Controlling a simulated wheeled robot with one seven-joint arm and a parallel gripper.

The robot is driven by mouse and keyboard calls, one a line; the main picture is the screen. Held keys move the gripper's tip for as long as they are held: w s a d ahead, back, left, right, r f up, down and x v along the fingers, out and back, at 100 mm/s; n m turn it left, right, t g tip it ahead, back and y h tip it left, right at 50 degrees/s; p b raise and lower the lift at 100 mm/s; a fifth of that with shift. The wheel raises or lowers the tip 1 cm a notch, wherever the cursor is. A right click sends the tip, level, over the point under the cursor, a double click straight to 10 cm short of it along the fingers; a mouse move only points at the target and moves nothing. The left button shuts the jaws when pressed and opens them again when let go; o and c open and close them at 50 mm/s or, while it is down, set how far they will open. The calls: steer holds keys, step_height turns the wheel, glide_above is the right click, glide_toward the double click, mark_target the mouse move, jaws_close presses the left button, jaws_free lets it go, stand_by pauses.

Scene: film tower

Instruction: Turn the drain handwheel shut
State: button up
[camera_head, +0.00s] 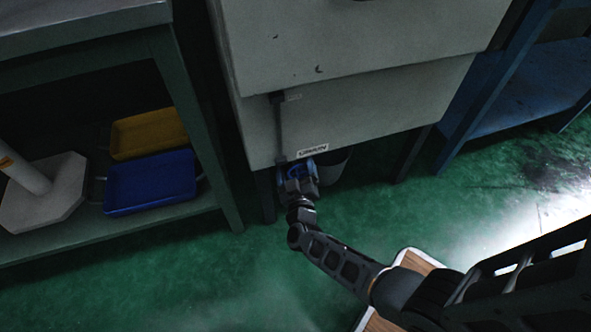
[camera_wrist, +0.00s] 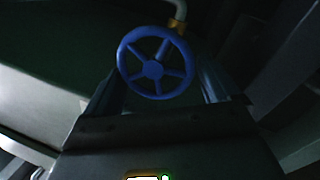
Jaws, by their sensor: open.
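The drain handwheel (camera_wrist: 153,70) is a blue spoked wheel straight ahead of my gripper in the wrist view. It shows only as a small blue patch behind my gripper in the head view. My gripper (camera_head: 300,176) is low at the front of the pale cabinet, just below a small label (camera_head: 313,151). In the wrist view the fingers of my gripper (camera_wrist: 162,88) are spread apart, one on each side of the wheel's lower part. I cannot tell whether they touch the rim. A brass-coloured fitting and pale pipe (camera_wrist: 178,22) show behind the wheel.
The pale cabinet (camera_head: 345,100) overhangs the wheel, and a grey bucket (camera_head: 332,165) stands behind and right. At left, a bench's lower shelf holds a yellow tray (camera_head: 148,133) and a blue tray (camera_head: 150,182). The green floor (camera_head: 200,285) in front is mostly clear.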

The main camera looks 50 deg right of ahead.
steer(key=c, duration=0.8)
steer(key=shift+o, duration=0.2)
